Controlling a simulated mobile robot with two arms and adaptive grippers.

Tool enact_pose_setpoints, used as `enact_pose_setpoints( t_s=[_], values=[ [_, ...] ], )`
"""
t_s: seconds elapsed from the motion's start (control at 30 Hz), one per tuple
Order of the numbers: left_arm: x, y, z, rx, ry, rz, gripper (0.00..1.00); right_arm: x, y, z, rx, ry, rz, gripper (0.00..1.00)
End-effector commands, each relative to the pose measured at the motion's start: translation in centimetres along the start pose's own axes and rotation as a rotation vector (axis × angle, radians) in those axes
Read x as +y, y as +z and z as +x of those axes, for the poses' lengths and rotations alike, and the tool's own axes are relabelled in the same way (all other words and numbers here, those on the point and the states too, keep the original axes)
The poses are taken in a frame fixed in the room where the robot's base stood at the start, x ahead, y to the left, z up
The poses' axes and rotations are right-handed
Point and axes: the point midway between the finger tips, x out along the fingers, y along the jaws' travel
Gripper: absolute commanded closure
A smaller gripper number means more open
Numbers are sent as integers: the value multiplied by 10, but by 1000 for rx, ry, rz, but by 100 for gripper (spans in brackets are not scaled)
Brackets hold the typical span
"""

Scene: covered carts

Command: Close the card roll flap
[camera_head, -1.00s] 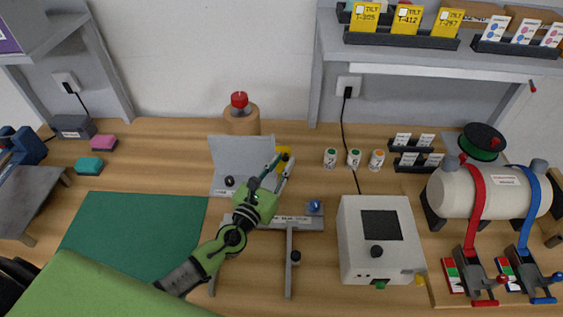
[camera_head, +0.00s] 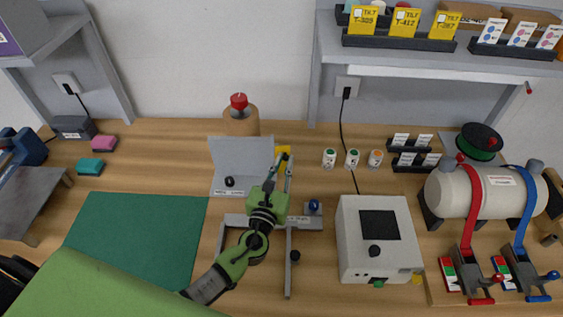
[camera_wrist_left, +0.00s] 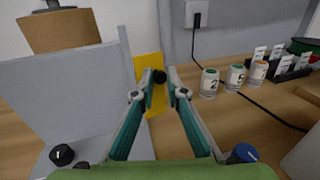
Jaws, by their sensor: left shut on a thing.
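A grey fixture on the bench has an upright grey panel (camera_head: 241,156) at its left; the same panel is large at the left of the left wrist view (camera_wrist_left: 88,95). Beside it stands a yellow flap-like panel (camera_wrist_left: 150,66), mostly hidden in the head view, with a black knob (camera_wrist_left: 159,75). My left gripper (camera_head: 284,158) is at this yellow panel, its fingertips (camera_wrist_left: 159,82) shut around the knob. Which part is named the card roll flap I cannot read. My right gripper is not in view.
A black knob (camera_head: 229,182) and blue knob (camera_head: 314,206) sit on the fixture. A white box with a dark screen (camera_head: 380,260) stands to the right. Labelled jars (camera_head: 352,158) stand behind it. The green mat (camera_head: 135,235) at left is bare.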

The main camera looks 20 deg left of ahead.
Motion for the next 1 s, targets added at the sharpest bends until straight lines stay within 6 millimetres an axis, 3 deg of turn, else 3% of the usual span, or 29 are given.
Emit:
enact_pose_setpoints(
  t_s=[0.5, 1.0],
  values=[
    [-12, -4, 15, 1, 373, -4, 100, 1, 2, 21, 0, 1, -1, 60],
    [-12, -1, 20, 2, 491, 1, 100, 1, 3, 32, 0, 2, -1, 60]
  ],
)
